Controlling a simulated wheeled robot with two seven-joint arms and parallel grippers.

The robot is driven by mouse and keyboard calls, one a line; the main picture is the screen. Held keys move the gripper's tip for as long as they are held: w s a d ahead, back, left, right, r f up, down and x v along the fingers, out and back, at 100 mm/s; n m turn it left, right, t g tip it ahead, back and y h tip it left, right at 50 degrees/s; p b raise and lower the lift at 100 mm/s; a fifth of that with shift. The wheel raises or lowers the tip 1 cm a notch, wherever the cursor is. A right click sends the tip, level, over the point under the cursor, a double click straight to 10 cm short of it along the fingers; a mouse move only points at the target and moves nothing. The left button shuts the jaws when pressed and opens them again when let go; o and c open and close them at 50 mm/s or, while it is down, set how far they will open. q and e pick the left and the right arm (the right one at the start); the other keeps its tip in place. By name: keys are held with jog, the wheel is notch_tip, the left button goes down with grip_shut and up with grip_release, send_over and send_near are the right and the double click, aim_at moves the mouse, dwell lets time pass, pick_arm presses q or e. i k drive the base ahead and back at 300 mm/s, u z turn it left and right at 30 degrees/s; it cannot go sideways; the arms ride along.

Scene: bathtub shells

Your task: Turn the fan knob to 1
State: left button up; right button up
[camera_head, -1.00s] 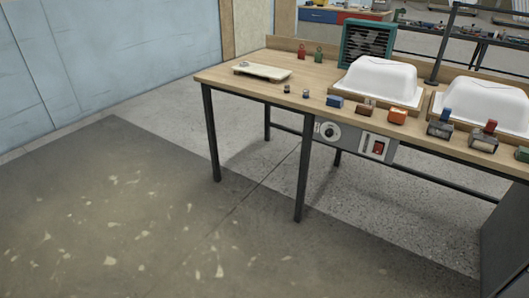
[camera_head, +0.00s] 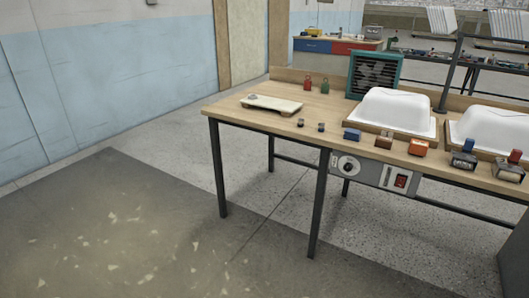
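A red switch (camera_head: 401,181) sits at the right end of the same panel. The fan (camera_head: 374,75), a green box with a dark grille, stands at the back of the table. Neither of my grippers shows in the head view.
The wooden table (camera_head: 236,108) bears a pale board (camera_head: 271,104), two white tub shells (camera_head: 396,112) and several small coloured blocks along its front edge. Dark table legs (camera_head: 318,205) reach the floor.

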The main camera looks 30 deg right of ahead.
aim_at(348, 167)
jog(key=u, duration=0.25)
jog(key=i, duration=2)
jog(key=z, duration=1.4)
jog(key=i, duration=0.95)
jog(key=z, duration=1)
